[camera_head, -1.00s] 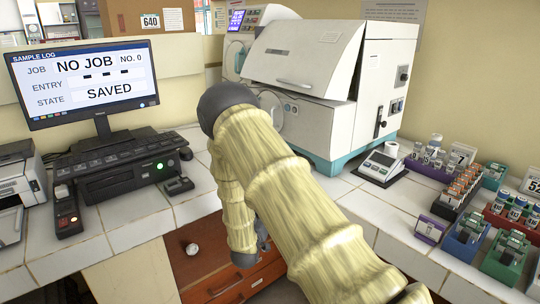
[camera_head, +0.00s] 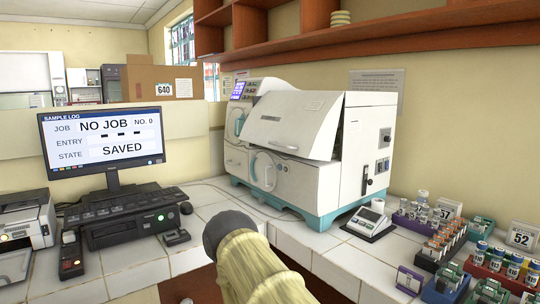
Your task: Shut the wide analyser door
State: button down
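The white analyser (camera_head: 365,160) with a teal base stands on the tiled counter in the middle. Its wide door (camera_head: 292,124) is a large white panel at the upper front. The door is swung partly open, its lower edge standing out from the body and leaving a dark gap at its right side. A light handle (camera_head: 279,146) runs along its lower part. My arm, in a pale ribbed sleeve, rises from the bottom edge in front of the analyser. My gripper is out of view.
A small device (camera_head: 370,219) stands right of the analyser, with racks of vials (camera_head: 440,240) farther right. A monitor (camera_head: 103,142), keyboard unit (camera_head: 125,216) and printer (camera_head: 26,237) stand left. A wooden shelf (camera_head: 300,36) hangs above.

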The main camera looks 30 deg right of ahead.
aim_at(304, 124)
jog(key=u, duration=0.05)
jog(key=k, duration=0.15)
jog(key=z, duration=1.05)
jog(key=i, duration=0.7)
jog(key=u, duration=0.15)
